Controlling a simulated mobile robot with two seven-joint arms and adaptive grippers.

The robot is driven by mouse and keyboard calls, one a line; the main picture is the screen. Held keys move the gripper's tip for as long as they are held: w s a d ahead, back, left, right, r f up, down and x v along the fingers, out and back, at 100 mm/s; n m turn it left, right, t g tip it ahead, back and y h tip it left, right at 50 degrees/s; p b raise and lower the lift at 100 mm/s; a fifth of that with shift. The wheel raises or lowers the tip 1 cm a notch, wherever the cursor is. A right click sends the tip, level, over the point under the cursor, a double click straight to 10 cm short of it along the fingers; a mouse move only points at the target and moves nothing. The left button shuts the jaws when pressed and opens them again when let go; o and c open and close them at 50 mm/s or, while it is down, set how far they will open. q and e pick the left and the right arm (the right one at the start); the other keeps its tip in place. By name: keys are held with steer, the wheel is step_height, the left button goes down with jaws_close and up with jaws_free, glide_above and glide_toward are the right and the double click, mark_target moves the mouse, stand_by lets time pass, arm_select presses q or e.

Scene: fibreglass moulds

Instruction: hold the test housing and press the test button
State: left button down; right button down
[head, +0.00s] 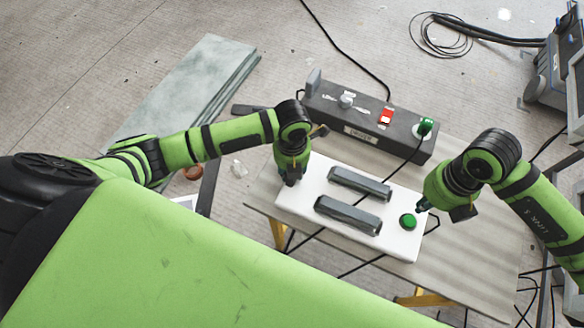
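The test housing is a white box (313,188) with two grey bars on its top, lying on a small table. The round green test button (407,221) sits near its right end. My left gripper (291,181) points down at the left end of the housing, by its top edge. The fingertips are small and dark there, so I cannot tell whether they grip it. My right gripper (421,206) is just right of the green button, its tip close to it. I cannot tell whether it touches the button, or how its fingers stand.
A dark control box (365,125) with a red switch and a green knob stands behind the housing. A black cable crosses from it over the housing. The wooden table (465,215) has free room at right. Grey sheets (195,85) lie on the floor at back left.

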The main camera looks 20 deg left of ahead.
arm_select(q)
steer(key=shift+s+f, duration=0.1)
arm_select(e)
steer(key=s+a+r+m+g+y, duration=0.1)
steer(key=s+a+r+y, duration=0.1)
steer(key=a+r+y, duration=0.3)
steer(key=s+a+r+y, duration=0.1)
steer(key=s+a+y, duration=0.2)
steer(key=a, duration=0.4)
steer(key=s+a+r+m+g+y, duration=0.1)
steer(key=s+a+r+y, duration=0.1)
steer(key=a+r+y, duration=0.3)
steer(key=w+a+r+m+t+y, duration=0.1)
steer(key=w+r+m+t+y, duration=0.25)
steer(key=r+m, duration=0.2)
steer(key=w+a+r+m+t+y, duration=0.1)
steer(key=w+r+m+t+y, duration=0.25)
steer(key=r+t, duration=0.2)
steer(key=w+d+f+m+t+h, duration=0.2)
steer(key=w+d+m+t+h, duration=0.75)
steer(key=m, duration=0.85)
steer(key=m+g+h, duration=0.7)
steer(key=m+h, duration=0.1)
steer(key=m, duration=0.1)
glide_above(410, 224)
step_height(410, 224, down, 20)
steer(key=shift+g, duration=0.25)
steer(key=shift+f, duration=4.3)
